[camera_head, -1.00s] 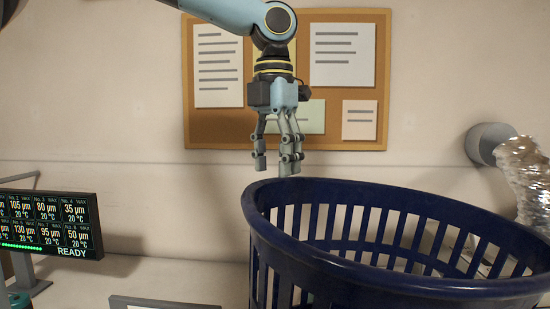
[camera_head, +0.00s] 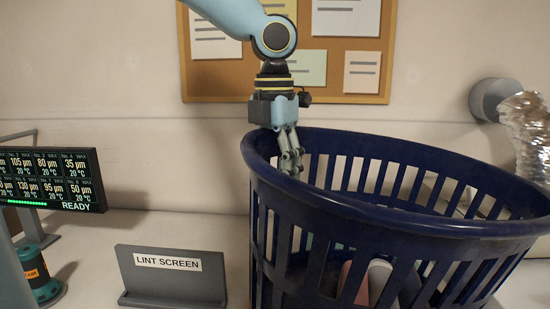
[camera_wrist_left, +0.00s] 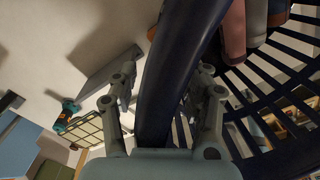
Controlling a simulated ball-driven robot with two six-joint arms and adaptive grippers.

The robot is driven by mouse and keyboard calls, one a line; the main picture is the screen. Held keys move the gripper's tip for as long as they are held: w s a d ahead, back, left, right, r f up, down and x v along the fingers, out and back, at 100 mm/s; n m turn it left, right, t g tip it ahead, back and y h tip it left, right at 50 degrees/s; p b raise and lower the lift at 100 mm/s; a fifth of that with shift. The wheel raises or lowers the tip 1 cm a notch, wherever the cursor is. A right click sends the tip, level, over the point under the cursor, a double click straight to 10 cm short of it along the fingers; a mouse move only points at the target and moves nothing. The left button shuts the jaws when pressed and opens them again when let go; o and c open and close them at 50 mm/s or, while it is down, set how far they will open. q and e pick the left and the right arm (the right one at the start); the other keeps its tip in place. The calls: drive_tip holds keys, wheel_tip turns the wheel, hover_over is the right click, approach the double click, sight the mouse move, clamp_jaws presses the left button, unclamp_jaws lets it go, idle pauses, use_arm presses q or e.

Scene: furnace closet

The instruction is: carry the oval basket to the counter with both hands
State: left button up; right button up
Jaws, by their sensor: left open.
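The oval basket (camera_head: 400,222) is dark blue with slatted sides and stands on a pale surface, filling the right of the head view. Pink and whitish items (camera_head: 378,282) show inside it through the slats. My left gripper (camera_head: 290,163) points down at the basket's left end, its fingers partly hidden behind the rim. In the left wrist view the open fingers (camera_wrist_left: 163,78) straddle the basket rim (camera_wrist_left: 178,75), one finger on each side, with gaps visible. My right gripper is not in view.
A grey stand labelled LINT SCREEN (camera_head: 172,276) is left of the basket. A display reading READY (camera_head: 52,180) and a teal tool (camera_head: 38,275) are farther left. A foil duct (camera_head: 527,130) is at the right, and a corkboard (camera_head: 225,82) hangs behind.

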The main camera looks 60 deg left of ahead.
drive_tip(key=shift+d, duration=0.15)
use_arm(q)
drive_tip(key=shift+c, duration=0.5)
clamp_jaws()
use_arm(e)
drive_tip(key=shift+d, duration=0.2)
use_arm(q)
drive_tip(key=shift+s+d, duration=0.1)
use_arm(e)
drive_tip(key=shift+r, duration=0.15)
